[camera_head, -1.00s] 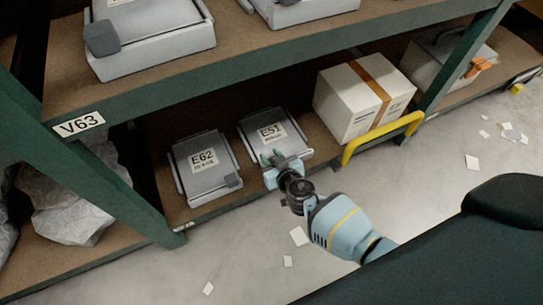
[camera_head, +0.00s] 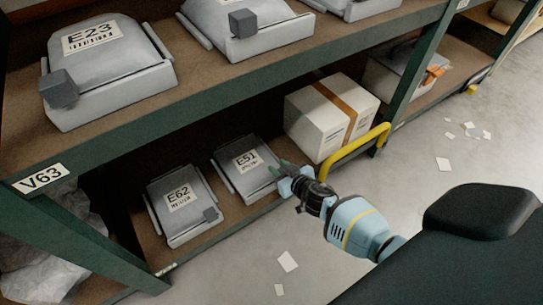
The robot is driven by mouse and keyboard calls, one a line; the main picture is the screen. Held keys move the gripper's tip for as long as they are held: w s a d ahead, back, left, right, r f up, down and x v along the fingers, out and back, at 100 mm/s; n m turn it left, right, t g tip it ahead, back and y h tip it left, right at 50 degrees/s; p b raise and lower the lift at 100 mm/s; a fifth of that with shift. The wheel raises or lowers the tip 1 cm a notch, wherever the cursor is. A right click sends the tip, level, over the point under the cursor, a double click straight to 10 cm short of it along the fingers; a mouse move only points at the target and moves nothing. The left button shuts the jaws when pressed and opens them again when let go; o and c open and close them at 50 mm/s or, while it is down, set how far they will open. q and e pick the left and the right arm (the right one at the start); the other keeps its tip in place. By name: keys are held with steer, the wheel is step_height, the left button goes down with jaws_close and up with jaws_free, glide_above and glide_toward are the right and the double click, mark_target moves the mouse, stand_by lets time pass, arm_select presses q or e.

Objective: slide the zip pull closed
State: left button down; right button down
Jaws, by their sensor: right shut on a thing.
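The grey case labelled E51 (camera_head: 243,166) lies on the lower shelf. My right gripper (camera_head: 281,173) is at the right end of its front edge, with its fingers shut. The small zip pull between the fingers is hidden by the gripper. My left gripper is not in view.
A white carton with brown tape (camera_head: 328,118) and a yellow rail (camera_head: 354,147) stand close to the right of the gripper. The upper shelf edge (camera_head: 200,92) overhangs behind. Paper scraps (camera_head: 287,261) lie on the otherwise open floor.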

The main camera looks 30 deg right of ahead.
mark_target(283, 171)
steer(key=c, duration=1)
jaws_free()
steer(key=shift+c, duration=0.2)
steer(key=p+v, duration=0.3)
steer(key=v, duration=0.3)
steer(key=shift+s+r, duration=0.2)
steer(key=shift+r, duration=0.05)
steer(key=shift+s+r+p, duration=0.15)
steer(key=shift+s+p, duration=0.3)
steer(key=shift+s, duration=0.1)
